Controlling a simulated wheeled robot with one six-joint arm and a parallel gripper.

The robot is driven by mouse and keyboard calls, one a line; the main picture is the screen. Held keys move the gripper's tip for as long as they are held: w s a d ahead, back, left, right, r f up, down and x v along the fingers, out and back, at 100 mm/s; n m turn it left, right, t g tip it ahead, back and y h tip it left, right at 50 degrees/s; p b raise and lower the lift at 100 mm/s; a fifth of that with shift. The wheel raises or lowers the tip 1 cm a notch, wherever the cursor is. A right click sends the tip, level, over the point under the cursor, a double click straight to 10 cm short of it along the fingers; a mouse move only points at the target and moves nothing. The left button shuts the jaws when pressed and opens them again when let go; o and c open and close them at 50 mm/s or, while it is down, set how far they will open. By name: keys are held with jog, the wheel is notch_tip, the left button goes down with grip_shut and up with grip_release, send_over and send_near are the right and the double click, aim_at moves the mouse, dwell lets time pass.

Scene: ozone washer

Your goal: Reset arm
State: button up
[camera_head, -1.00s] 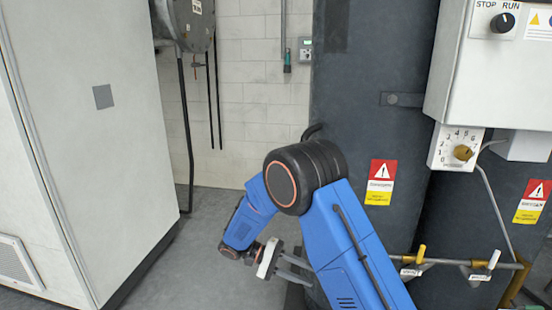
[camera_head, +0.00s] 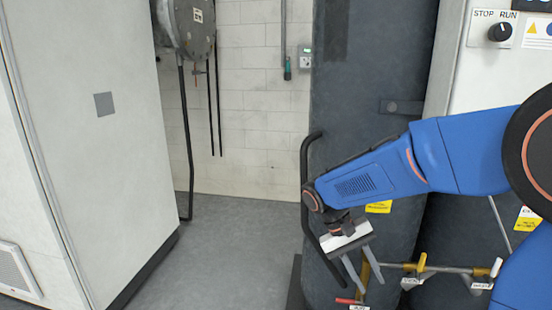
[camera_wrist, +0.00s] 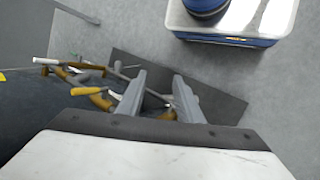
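My gripper (camera_head: 357,277) hangs from my blue arm in front of the dark tank, in the lower middle of the head view. Its two grey fingers point down and stand apart with nothing seen between them. In the wrist view my gripper (camera_wrist: 158,92) also shows its fingers spread and empty, above a dark plate and the grey floor. My arm reaches in from the right, bent at a large joint at the right edge, and covers part of the tank and its labels.
The dark tank (camera_head: 350,90) has brass pipes with a yellow-handled valve (camera_head: 421,262) and a red-handled valve (camera_head: 348,301) close to my gripper. A control box with a STOP/RUN knob (camera_head: 500,31) is at upper right. A pale cabinet (camera_head: 85,150) stands left. The floor (camera_head: 225,250) between is clear.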

jog(key=s+d+r+t+y, duration=0.2)
jog(key=s+t+y, duration=0.1)
jog(key=s, duration=0.5)
jog(key=s+d+r+t+y, duration=0.2)
jog(key=s+t, duration=0.3)
jog(key=s, duration=0.3)
jog(key=shift+d+r+y, duration=0.35)
jog(key=shift+d+y, duration=0.05)
jog(key=shift+d, duration=0.35)
